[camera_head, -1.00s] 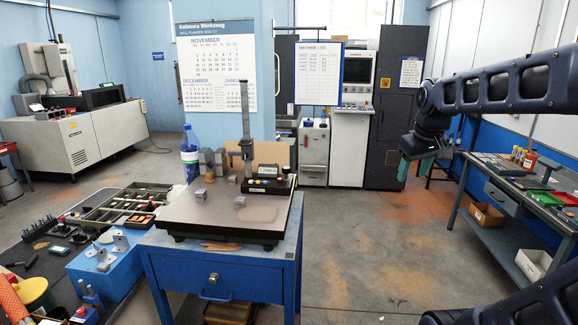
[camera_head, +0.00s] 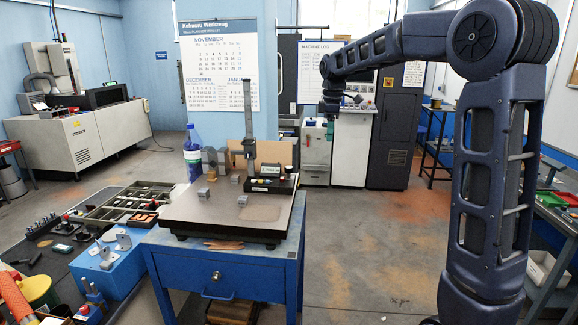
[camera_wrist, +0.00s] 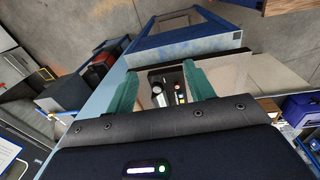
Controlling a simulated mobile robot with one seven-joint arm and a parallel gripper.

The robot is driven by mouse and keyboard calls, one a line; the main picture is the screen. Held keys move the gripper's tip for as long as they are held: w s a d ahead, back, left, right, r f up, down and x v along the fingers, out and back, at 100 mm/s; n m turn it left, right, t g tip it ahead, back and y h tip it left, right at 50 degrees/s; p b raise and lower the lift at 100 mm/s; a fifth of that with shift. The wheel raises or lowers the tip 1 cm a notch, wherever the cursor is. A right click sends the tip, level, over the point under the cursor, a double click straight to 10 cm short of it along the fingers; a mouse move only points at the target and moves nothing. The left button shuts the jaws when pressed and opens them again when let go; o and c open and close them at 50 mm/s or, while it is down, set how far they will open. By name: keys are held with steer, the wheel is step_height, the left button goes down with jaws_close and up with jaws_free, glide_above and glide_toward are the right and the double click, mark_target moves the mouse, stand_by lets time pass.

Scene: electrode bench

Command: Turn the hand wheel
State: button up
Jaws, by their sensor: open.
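My gripper (camera_head: 329,135) hangs with green fingers downward, to the right of the blue bench and clear of it. In the wrist view my gripper (camera_wrist: 162,85) has its two green fingers apart, with nothing held between them. A height gauge (camera_head: 248,125) with a tall column, a black base and a small display stands on the dark surface plate (camera_head: 205,222). In the wrist view a dark device (camera_wrist: 180,88) with a round silver part and small coloured buttons shows beyond the open fingers, apart from them. I cannot make out a hand wheel clearly.
Small grey blocks (camera_head: 203,193) lie on the plate, and a blue bottle (camera_head: 192,155) stands at its back left. A blue box (camera_head: 107,250) and trays stand on the left. My arm fills the right side. The floor right of the bench (camera_head: 365,240) is clear.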

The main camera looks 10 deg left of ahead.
mark_target(289, 167)
steer(key=w+a+f+n+g, duration=0.1)
steer(key=w+a+f+n, duration=0.2)
steer(key=a, duration=0.4)
steer(key=w+a+f+n, duration=0.2)
steer(key=w+a+n, duration=0.15)
steer(key=a, duration=0.45)
steer(key=shift+m, duration=0.25)
step_height(289, 167, down, 11)
steer(key=shift+f, duration=0.1)
steer(key=c, duration=1)
